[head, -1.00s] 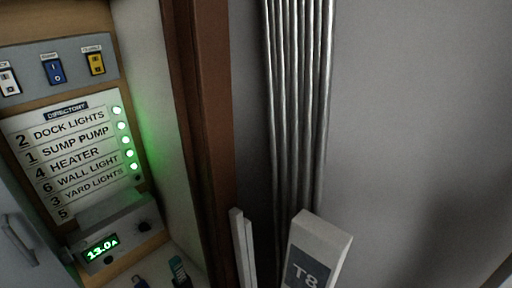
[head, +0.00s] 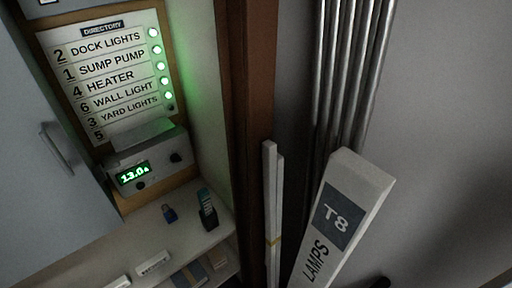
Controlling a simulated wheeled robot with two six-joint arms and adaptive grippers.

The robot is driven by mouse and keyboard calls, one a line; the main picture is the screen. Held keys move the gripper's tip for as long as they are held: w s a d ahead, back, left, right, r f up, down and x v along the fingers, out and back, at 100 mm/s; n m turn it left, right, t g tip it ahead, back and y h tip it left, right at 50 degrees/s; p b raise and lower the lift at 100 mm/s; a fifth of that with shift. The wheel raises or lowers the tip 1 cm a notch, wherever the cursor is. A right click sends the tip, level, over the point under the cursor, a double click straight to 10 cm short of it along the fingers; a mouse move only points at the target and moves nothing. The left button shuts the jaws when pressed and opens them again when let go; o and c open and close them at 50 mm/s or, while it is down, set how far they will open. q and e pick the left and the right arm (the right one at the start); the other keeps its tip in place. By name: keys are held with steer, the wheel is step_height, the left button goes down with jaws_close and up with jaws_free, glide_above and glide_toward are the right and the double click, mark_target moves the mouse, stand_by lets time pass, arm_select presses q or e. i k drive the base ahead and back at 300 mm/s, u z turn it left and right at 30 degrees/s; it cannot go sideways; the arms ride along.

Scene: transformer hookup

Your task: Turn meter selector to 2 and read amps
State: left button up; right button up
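The grey meter (head: 148,165) is mounted on the wooden backboard below the directory. Its green display (head: 133,174) reads 13.0 A. A dark knob (head: 176,157) is on the right of its face and another dark round part (head: 141,185) sits under the display. The knob's setting is too small to read. The directory (head: 103,68) lists 2 Dock Lights, 1 Sump Pump, 4 Heater, 6 Wall Light, 3 Yard Lights, and a blank 5. Green lamps (head: 157,49) glow along its right side; the bottom one is dark. Neither gripper is in view.
A grey door with a handle (head: 57,148) stands at the left. A T8 lamps box (head: 341,213) and metal conduits (head: 350,70) stand right of the brown post (head: 256,80).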

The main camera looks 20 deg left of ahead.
mark_target(175, 158)
steer(key=u, duration=1.6)
